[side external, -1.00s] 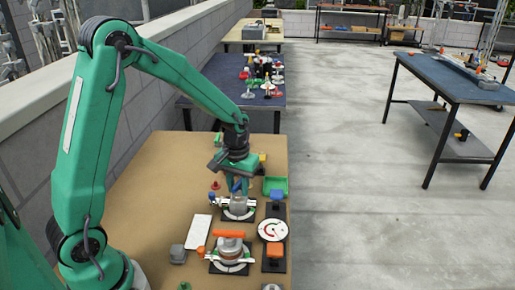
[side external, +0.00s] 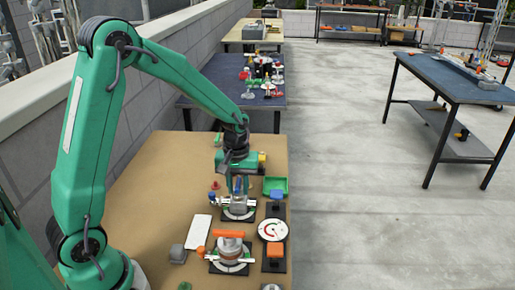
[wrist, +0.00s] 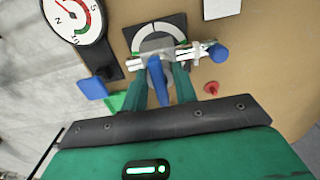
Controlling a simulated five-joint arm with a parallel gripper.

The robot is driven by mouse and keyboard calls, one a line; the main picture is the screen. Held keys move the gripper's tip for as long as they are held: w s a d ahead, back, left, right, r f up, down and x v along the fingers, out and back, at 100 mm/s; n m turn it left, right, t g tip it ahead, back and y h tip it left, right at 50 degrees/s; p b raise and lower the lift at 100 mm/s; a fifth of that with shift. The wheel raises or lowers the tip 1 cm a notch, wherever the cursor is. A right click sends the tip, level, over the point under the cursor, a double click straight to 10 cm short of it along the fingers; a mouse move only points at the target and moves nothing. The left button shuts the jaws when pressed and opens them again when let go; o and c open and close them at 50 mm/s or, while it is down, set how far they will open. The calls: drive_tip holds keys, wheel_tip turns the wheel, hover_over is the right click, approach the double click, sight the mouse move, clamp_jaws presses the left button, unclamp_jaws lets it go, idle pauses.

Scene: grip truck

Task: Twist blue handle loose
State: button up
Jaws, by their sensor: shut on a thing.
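The blue handle (wrist: 158,85) stands over a round grey fitting with a pale marked ring (wrist: 158,42) on a dark square base. In the wrist view it lies between the two green fingers of my gripper (wrist: 160,88). In the side view my gripper (side external: 237,188) points down over the same fitting, shut on the handle, with only a little blue (side external: 238,187) showing. A silver clamp bar (wrist: 195,51) with a blue end (wrist: 218,53) lies across the fitting. The handle's lower end is partly hidden by the fingers in the side view.
A dial gauge (side external: 272,229) and an orange handle on a second fitting (side external: 229,234) stand nearer the camera. A blue-topped block (side external: 277,195) and a green tray (side external: 276,184) are to the right. A red knob (wrist: 211,88) and white plate (side external: 198,231) are close by.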

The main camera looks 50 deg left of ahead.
sight(238, 183)
drive_tip(key=shift+n, duration=0.4)
drive_tip(key=shift+s, duration=0.1)
drive_tip(key=shift+n, duration=1.2)
drive_tip(key=o, duration=0.6)
drive_tip(key=shift+r, duration=0.15)
drive_tip(key=shift+r, duration=3.6)
